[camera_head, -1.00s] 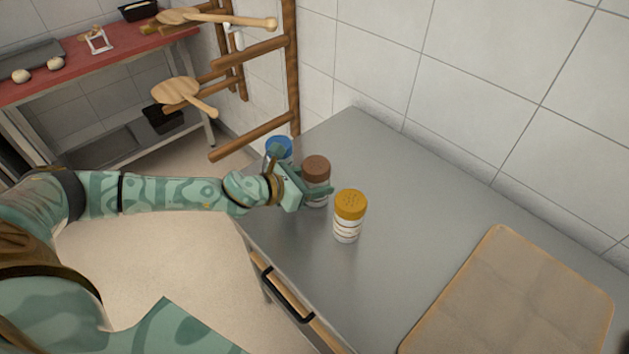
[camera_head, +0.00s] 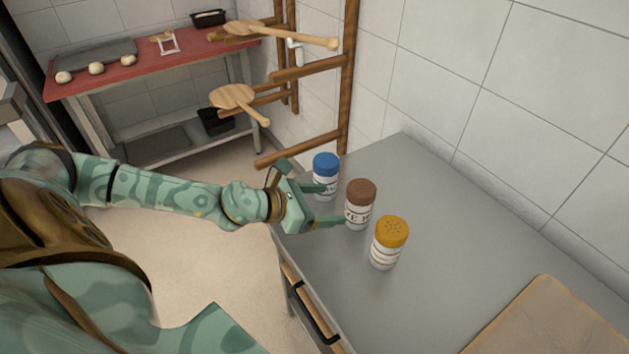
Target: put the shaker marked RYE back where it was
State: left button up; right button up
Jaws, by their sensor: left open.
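Three shakers stand upright in a row on the grey metal counter (camera_head: 420,190). The brown-lidded shaker (camera_head: 359,213) is in the middle. Its label is partly visible and seems to show "YE", which fits RYE. The blue-lidded shaker (camera_head: 322,188) stands behind it to the left, and the yellow-lidded shaker (camera_head: 385,254) stands in front to the right. My left gripper (camera_head: 332,205) is open, just left of the brown-lidded shaker. One finger is in front of the blue-lidded shaker, and the other reaches close to the brown-lidded one; I cannot tell if they touch. My right gripper is out of view.
A tan board (camera_head: 538,318) lies on the counter at the lower right. Between it and the shakers the counter is clear. A tiled wall bounds the back. A wooden rack (camera_head: 347,80) with peels (camera_head: 235,97) and a red-topped table (camera_head: 130,78) stand beyond the counter.

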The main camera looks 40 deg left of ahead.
pick_arm(q)
jog(key=v, duration=0.3)
dwell(0.5)
